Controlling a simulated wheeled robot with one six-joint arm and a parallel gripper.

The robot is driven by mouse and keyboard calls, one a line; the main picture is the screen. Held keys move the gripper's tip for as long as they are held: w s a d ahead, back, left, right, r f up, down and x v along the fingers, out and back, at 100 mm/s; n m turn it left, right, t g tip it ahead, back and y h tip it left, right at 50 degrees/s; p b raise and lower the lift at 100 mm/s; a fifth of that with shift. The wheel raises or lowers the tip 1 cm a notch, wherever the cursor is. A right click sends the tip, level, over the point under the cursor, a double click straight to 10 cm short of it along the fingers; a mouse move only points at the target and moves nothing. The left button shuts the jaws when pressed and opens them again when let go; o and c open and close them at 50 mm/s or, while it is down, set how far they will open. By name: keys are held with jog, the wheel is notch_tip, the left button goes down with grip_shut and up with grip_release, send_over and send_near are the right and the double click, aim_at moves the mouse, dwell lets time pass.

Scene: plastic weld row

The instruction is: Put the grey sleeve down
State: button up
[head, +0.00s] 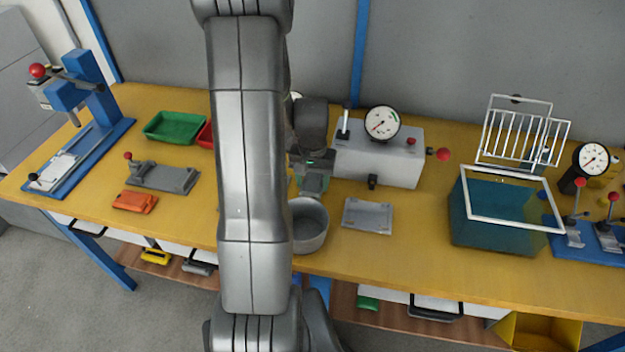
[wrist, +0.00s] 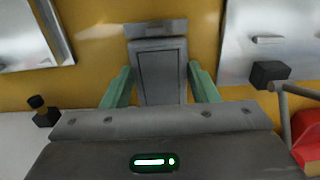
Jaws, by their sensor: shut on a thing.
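My gripper (head: 312,188) points down over the front part of the yellow table, just right of my arm's long link in the head view. In the wrist view its two green fingers (wrist: 160,88) stand on either side of the grey sleeve (wrist: 160,72) and are shut on it. The sleeve shows as a grey block with a paler, wider strip at its far end. In the head view it is too small and covered to make out well. I cannot tell whether its underside touches anything.
A white gauge box (head: 385,155) stands close behind my gripper. A grey plate (head: 368,216) lies to its right, and a blue-green tank (head: 500,222) stands farther right. Green tray (head: 174,127) and orange block (head: 135,202) lie left.

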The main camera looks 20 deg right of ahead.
jog(key=shift+f, duration=0.1)
jog(key=o, duration=0.6)
jog(key=shift+f, duration=0.1)
jog(key=shift+c, duration=0.2)
jog(key=o, duration=0.4)
jog(key=shift+o, duration=0.2)
